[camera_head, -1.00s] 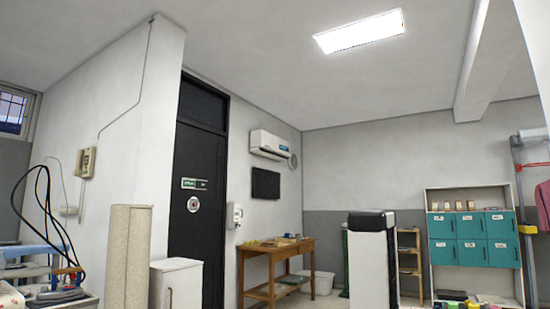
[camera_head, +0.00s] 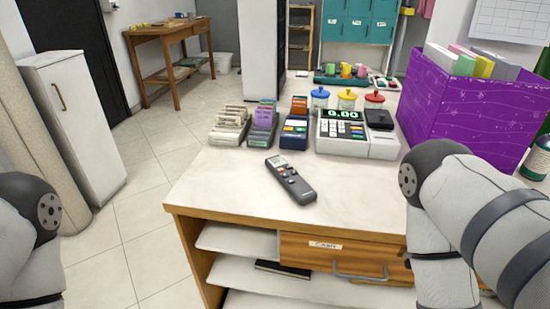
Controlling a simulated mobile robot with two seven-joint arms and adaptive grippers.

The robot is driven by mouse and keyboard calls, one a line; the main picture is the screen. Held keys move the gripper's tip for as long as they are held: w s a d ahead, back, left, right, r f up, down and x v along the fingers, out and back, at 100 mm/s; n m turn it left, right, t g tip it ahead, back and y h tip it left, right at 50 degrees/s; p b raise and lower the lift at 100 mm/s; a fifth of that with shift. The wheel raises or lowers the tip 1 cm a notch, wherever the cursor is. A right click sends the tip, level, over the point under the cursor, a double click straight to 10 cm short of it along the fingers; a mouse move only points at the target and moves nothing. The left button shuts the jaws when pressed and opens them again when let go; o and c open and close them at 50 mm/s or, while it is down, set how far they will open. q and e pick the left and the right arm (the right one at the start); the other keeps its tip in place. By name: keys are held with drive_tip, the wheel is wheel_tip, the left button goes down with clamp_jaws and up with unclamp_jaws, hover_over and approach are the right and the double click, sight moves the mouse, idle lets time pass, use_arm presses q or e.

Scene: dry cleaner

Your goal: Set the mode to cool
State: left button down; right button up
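A dark grey remote control (camera_head: 290,180) with several coloured buttons lies flat on the pale counter top (camera_head: 225,182), near its front edge. Its button labels are too small to read. My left arm shows at the lower left and my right arm at the right. Neither gripper is in the picture, so I cannot see whether they are open or shut. Nothing touches the remote. The wall air conditioner is out of the current view.
A cash register (camera_head: 343,130) and card holders (camera_head: 231,122) stand behind the remote. A purple box (camera_head: 465,108) of folders stands at the right. The counter around the remote is clear. Below are a drawer (camera_head: 335,255) and shelves. A white cabinet (camera_head: 75,120) stands at the left.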

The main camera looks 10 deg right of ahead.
clamp_jaws()
idle(1.3)
